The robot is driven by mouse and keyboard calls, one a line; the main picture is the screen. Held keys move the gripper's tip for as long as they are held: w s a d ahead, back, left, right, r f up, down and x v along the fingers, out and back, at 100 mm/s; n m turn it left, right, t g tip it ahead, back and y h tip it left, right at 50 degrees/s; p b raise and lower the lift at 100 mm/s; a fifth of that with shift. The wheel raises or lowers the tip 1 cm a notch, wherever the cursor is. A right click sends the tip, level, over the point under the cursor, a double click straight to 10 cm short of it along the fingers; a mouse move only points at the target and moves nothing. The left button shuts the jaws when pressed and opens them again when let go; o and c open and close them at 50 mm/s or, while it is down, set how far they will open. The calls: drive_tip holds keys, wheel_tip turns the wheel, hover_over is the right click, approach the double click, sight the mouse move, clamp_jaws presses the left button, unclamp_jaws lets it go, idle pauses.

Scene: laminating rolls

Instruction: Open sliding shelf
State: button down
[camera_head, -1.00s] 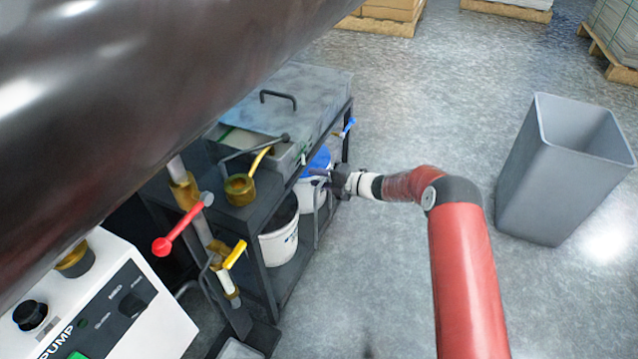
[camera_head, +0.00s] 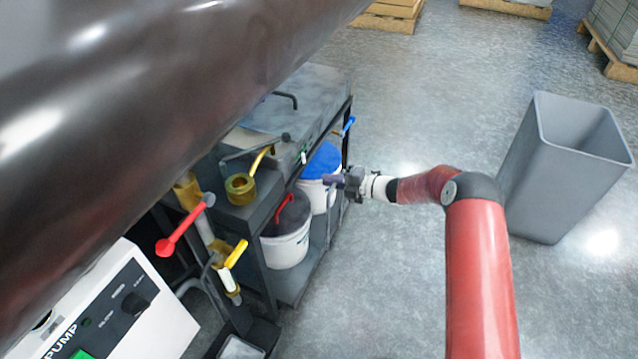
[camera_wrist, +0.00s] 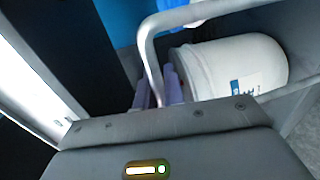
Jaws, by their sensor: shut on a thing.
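The sliding shelf (camera_head: 296,281) is the low grey shelf under the metal bench, and it stands partly out to the right. A white bucket with a dark lid and red handle (camera_head: 285,236) and a white bucket with a blue lid (camera_head: 322,163) stand on it. My gripper (camera_head: 333,181) is at the shelf's outer side. In the wrist view, the purple fingers of my gripper (camera_wrist: 159,88) are shut on the bent grey metal handle (camera_wrist: 150,58). The grip contact is partly hidden.
The bench (camera_head: 310,95) carries a grey lid and brass valves. A white pump box (camera_head: 120,310) stands at the lower left. A grey bin (camera_head: 545,170) stands at the right. Open floor (camera_head: 430,110) lies between bench and bin. A large dark roll (camera_head: 130,90) covers the upper left.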

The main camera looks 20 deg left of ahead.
drive_tip(key=f+p+v, duration=0.2)
drive_tip(key=f+v, duration=0.2)
drive_tip(key=v, duration=1.7)
drive_tip(key=shift+d+p, duration=0.35)
drive_tip(key=shift+d, duration=0.35)
drive_tip(key=c, duration=1.5)
unclamp_jaws()
drive_tip(key=v, duration=0.7)
drive_tip(key=shift+d, duration=0.4)
drive_tip(key=shift+r, duration=0.15)
